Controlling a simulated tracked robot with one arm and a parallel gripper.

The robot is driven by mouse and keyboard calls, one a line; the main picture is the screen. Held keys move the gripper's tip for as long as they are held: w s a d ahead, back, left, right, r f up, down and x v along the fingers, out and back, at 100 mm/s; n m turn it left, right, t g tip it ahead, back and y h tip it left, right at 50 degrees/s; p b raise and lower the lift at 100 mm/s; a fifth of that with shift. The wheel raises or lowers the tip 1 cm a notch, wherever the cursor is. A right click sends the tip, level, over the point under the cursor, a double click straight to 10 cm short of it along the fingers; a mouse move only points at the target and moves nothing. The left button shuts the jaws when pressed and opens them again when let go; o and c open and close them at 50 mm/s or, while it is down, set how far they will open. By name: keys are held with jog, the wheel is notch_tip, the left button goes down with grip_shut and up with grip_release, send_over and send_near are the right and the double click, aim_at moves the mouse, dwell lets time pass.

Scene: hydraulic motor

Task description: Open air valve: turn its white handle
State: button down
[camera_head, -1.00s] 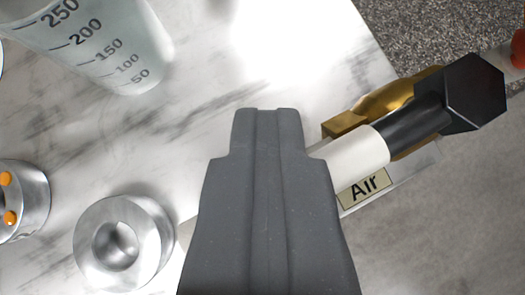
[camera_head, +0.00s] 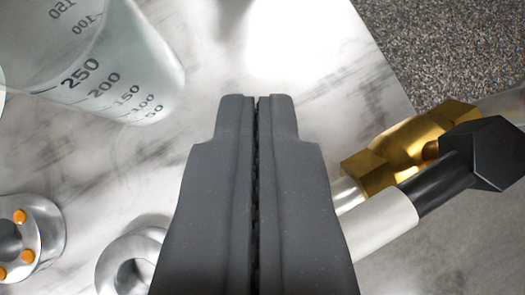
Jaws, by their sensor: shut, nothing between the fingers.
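The air valve has a brass body (camera_head: 405,150) on a pipe at the right of the view. Its handle has a white grip (camera_head: 378,225) and a black shaft that ends in a black hexagonal knob (camera_head: 487,153). The handle lies slantwise in front of the brass body, its white end toward my gripper. My gripper (camera_head: 257,100) is shut and empty, in the middle of the view. Its right finger hides part of the pipe and borders the white grip in the picture; I cannot tell whether they touch. The Air label is not visible now.
A clear measuring beaker (camera_head: 110,65) stands at upper left on the marble table (camera_head: 330,60). A metal ring part (camera_head: 130,265) and a metal part with orange dots (camera_head: 30,238) lie at lower left. The table edge runs down the right side, with grey floor beyond.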

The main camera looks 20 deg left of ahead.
jog(key=s+d+r, duration=0.3)
jog(key=d+r, duration=0.2)
jog(key=r, duration=0.2)
jog(key=shift+s+r, duration=0.15)
jog(key=shift+r, duration=0.2)
jog(key=shift+d, duration=0.1)
jog(key=d+r+m+t+h, duration=0.15)
jog(key=d+r, duration=0.45)
jog(key=r, duration=0.6)
jog(key=w+d+r+m+t, duration=0.15)
jog(key=d+r, duration=0.35)
jog(key=r, duration=0.8)
jog(key=d+r+t+h, duration=0.15)
jog(key=d+r, duration=0.45)
jog(key=r, duration=0.6)
jog(key=s+d+r+m+t, duration=0.1)
jog(key=s+d+r, duration=0.3)
jog(key=s+r, duration=0.2)
jog(key=s+d+r+m+t, duration=0.1)
jog(key=s+d+r, duration=0.3)
jog(key=r, duration=0.7)
jog(key=s+d+r+t+h, duration=0.1)
jog(key=s+d+r, duration=0.3)
jog(key=s+r, duration=0.4)
jog(key=shift+s+r+m, duration=0.3)
jog(key=shift+s+m, duration=0.1)
jog(key=shift+s, duration=0.1)
